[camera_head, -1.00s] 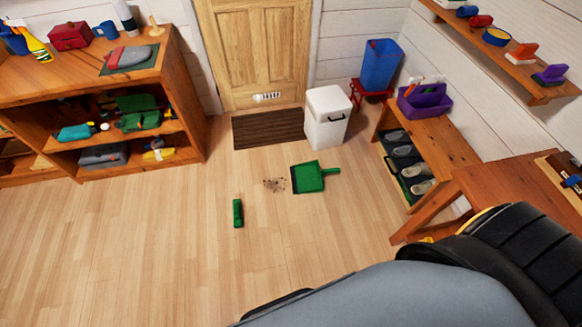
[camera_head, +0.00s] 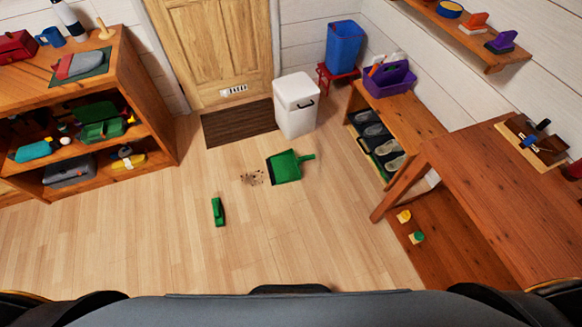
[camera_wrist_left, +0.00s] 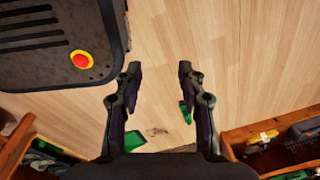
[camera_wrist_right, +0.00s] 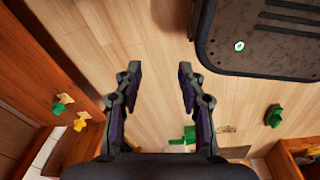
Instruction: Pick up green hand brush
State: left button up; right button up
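The green hand brush (camera_head: 218,212) lies on the wooden floor, left of and nearer than the green dustpan (camera_head: 285,167). A patch of dark debris (camera_head: 252,177) lies at the dustpan's left edge. My left gripper (camera_wrist_left: 160,72) is open and empty above the floor. In the left wrist view the brush (camera_wrist_left: 185,112) shows beside the right finger, partly hidden by it, with the dustpan (camera_wrist_left: 133,141) low in view. My right gripper (camera_wrist_right: 160,72) is open and empty. In the right wrist view the brush (camera_wrist_right: 272,116) lies to the right, apart from the fingers. Neither gripper shows in the head view.
A wooden shelf unit (camera_head: 150,90) stands at left. A white bin (camera_head: 296,105) and dark doormat (camera_head: 240,124) are by the door. A shoe bench (camera_head: 405,110) and wooden table (camera_head: 480,190) line the right. Floor around the brush is clear.

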aim_at(217, 212)
jog(key=u, duration=1.1)
